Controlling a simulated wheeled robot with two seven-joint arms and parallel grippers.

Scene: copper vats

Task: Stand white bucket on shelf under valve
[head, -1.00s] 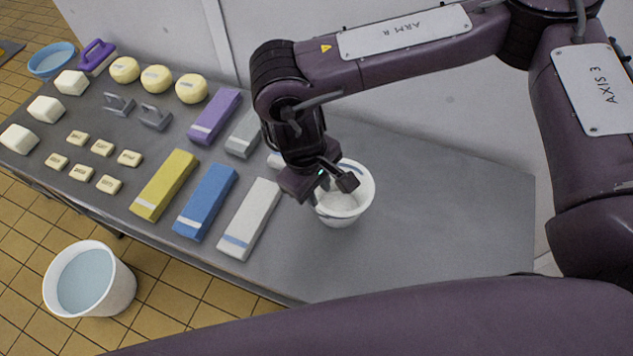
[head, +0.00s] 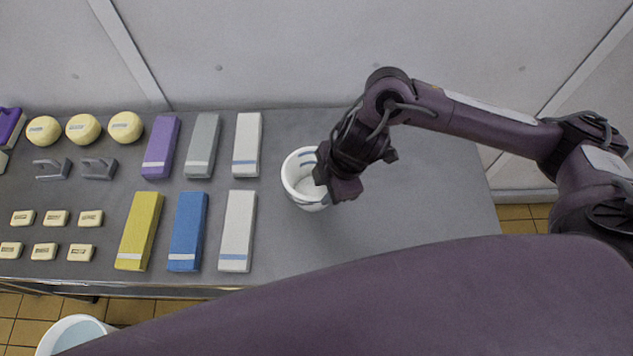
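The white bucket (head: 302,190) stands upright on the grey table and looks empty, with its opening facing up. My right gripper (head: 338,188) is at the bucket's right side, over its rim. Its fingers are hidden behind the dark gripper body, so I cannot see whether they touch or hold the rim. My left gripper is out of view. A large dark arm link of mine covers the lower right of the view. No valve or shelf for the bucket can be made out.
Folded cloths in purple, grey, white, yellow and blue (head: 187,231) lie left of the bucket. Round yellow cheeses (head: 83,128), small labelled blocks and grey handles lie further left. A bucket of water (head: 72,333) stands on the tiled floor. The table's right part (head: 440,200) is clear.

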